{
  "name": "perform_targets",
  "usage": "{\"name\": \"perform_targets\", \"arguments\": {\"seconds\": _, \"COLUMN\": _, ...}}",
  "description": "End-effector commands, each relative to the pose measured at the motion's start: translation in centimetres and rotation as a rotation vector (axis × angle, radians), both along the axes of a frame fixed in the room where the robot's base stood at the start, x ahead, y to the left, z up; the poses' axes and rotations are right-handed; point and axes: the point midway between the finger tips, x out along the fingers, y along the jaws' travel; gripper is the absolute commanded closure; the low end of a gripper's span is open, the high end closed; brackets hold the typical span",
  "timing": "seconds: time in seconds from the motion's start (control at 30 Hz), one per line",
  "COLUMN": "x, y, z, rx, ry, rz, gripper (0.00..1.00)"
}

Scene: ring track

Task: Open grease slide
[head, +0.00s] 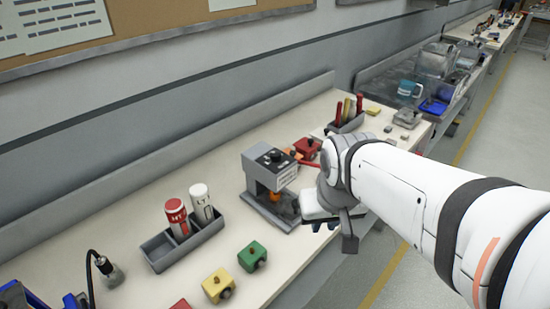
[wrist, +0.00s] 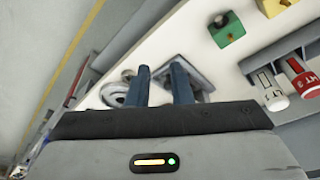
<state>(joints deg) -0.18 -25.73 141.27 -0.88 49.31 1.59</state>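A grey bench machine (head: 262,172) with a dark top, a small label and an orange part (head: 297,196) under its head stands near the bench's front edge. I cannot pick out the grease slide for certain. My gripper shows in the wrist view (wrist: 161,72) as two blue-grey fingers held apart, with nothing clearly held between them. Beyond the fingers lie a grey plate (wrist: 196,70) and a round metallic part (wrist: 116,95); I cannot tell whether they touch. In the head view my wrist is just right of the machine and hides part of the bench there.
Left of the machine stands a grey holder (head: 160,253) with a red bottle (head: 177,217) and a white bottle (head: 201,203). Green (head: 252,256) and yellow (head: 218,286) blocks lie in front.

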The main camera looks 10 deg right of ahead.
Motion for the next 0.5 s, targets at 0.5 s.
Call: {"name": "perform_targets", "arguments": {"seconds": 0.5, "x": 15.2, "y": 1.0, "z": -7.2, "rx": -0.004, "ry": -0.115, "rz": -0.089, "gripper": 0.52}}
